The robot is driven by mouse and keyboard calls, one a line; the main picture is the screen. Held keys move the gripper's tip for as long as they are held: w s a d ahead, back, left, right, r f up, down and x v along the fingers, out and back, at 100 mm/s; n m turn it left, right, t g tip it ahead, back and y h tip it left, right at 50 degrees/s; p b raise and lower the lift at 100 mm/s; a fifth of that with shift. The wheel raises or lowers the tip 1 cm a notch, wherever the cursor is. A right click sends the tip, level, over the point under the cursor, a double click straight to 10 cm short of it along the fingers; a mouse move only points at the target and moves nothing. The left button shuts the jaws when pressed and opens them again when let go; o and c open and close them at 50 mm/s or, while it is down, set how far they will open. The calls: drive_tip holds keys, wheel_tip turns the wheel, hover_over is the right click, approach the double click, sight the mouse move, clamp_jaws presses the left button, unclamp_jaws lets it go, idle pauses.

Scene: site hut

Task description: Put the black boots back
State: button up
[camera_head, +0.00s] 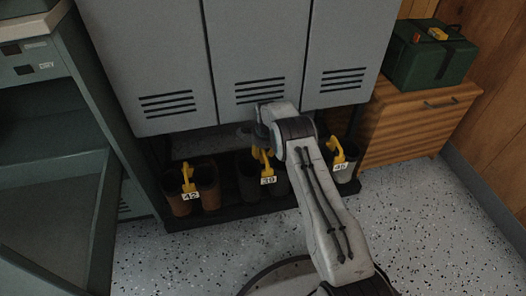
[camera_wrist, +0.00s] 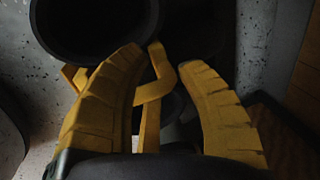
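A pair of dark boots (camera_head: 247,180), apparently black, stands on the low rack under the grey lockers, with a yellow clip (camera_head: 262,158) and a tag that seems to read 39. My arm hides part of this pair in the head view. My gripper (camera_wrist: 165,57) points down over it. In the wrist view its yellow fingers are spread, with the yellow clip (camera_wrist: 150,112) between them, closer to the left finger. A gap shows on the right, and I cannot tell whether the left finger touches the clip. A round, dark boot opening (camera_wrist: 95,28) lies beyond the fingertips.
Brown boots (camera_head: 207,188) with tag 42 stand to the left on the rack, and a pale grey boot (camera_head: 347,168) with another tag to the right. Lockers (camera_head: 258,50) overhang the rack. An open grey cabinet (camera_head: 105,130) borders the left. Speckled floor in front is clear.

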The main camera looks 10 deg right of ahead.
drive_tip(key=s+r+n+p, duration=0.2)
drive_tip(key=s+r, duration=0.1)
drive_tip(key=r, duration=0.8)
drive_tip(key=s+r+n+p, duration=0.1)
drive_tip(key=s+r+p, duration=0.25)
drive_tip(key=r, duration=0.75)
drive_tip(key=s+r+n, duration=0.5)
drive_tip(key=s+r, duration=0.5)
drive_tip(key=s, duration=0.1)
drive_tip(key=s+r+n, duration=0.2)
drive_tip(key=s+n, duration=0.3)
drive_tip(key=s, duration=0.8)
drive_tip(key=s+r+n, duration=0.2)
drive_tip(key=s+n, duration=0.3)
drive_tip(key=s, duration=0.8)
drive_tip(key=shift+s+b, duration=0.35)
drive_tip(key=shift+r, duration=0.1)
wheel_tip(320, 180, up, 39)
drive_tip(key=t+p, duration=0.1)
drive_tip(key=p, duration=3.6)
